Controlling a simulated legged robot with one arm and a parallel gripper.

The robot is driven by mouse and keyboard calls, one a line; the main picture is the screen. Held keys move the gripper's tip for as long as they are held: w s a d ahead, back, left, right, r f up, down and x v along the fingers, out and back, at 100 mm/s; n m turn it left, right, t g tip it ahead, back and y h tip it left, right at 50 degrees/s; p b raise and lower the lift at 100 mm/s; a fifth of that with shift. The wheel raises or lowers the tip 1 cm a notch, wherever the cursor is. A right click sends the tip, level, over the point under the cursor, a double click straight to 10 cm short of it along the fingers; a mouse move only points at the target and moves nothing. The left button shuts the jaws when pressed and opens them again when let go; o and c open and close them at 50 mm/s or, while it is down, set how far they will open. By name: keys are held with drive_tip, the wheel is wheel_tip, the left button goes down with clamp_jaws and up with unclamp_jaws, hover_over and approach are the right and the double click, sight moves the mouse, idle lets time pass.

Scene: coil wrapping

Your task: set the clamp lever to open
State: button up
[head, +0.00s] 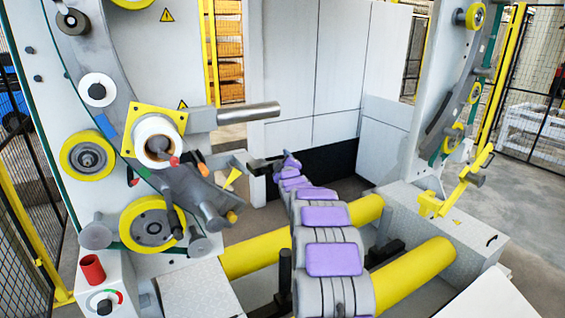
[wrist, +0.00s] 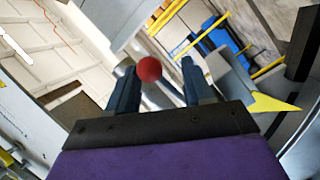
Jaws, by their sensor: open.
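A red ball knob (head: 174,161), which looks like the clamp lever's end, sits in front of the white roll hub (head: 155,140) on the left machine. The lever's shaft is hard to make out. In the wrist view the red knob (wrist: 149,70) shows between the two dark fingers, nearer the left one, and seems to lie beyond their tips. My gripper (head: 258,164) is to the right of the knob in the head view, clear of it and pointing left. In the wrist view my gripper (wrist: 159,73) is open and empty.
A yellow pointed piece (head: 232,178) stands between my gripper and the hub, and it shows at the right of the wrist view (wrist: 272,103). A metal roller (head: 248,113) sticks out above. Yellow rollers (head: 255,254) lie below. A red cylinder (head: 92,269) stands at lower left.

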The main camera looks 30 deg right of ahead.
drive_tip(key=shift+d+f, duration=0.25)
drive_tip(key=shift+d, duration=0.7)
drive_tip(key=shift+c, duration=1.4)
drive_tip(key=shift+d+f, duration=0.1)
drive_tip(key=shift+d, duration=0.4)
drive_tip(key=c, duration=0.3)
drive_tip(key=shift+w+a, duration=0.1)
drive_tip(key=shift+a, duration=0.25)
drive_tip(key=c, duration=0.3)
drive_tip(key=shift+a, duration=0.3)
clamp_jaws()
